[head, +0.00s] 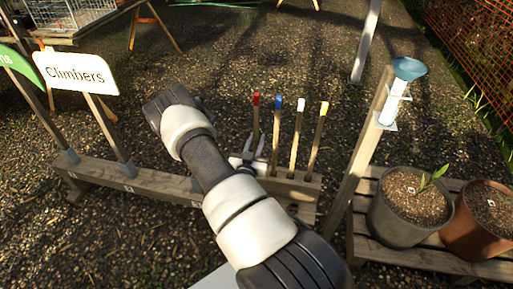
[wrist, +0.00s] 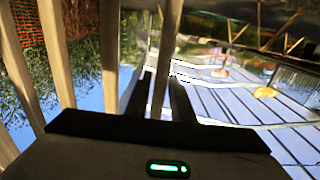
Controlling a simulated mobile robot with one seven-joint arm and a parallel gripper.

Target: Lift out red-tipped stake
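The red-tipped stake (head: 256,113) stands upright in a wooden rail (head: 290,186) in the head view. It is leftmost in a row with a blue-tipped stake (head: 276,125), a white-tipped stake (head: 297,130) and a yellow-tipped stake (head: 320,130). My gripper (head: 254,146) is at the red-tipped stake, below its tip. In the wrist view, a bare wooden stake (wrist: 168,50) runs between the two dark fingers of my gripper (wrist: 163,90). The fingers look open around it, with a narrow gap showing. My arm hides part of the rail and the stake's foot may be hidden.
A wooden post (head: 358,150) with a blue-topped rain gauge (head: 408,70) rises right of the stakes. A grey pot (head: 400,235) and a brown pot (head: 480,245) stand on a slatted bench. A "Climbers" sign (head: 76,72) is at left. Gravel behind the rail is mostly clear.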

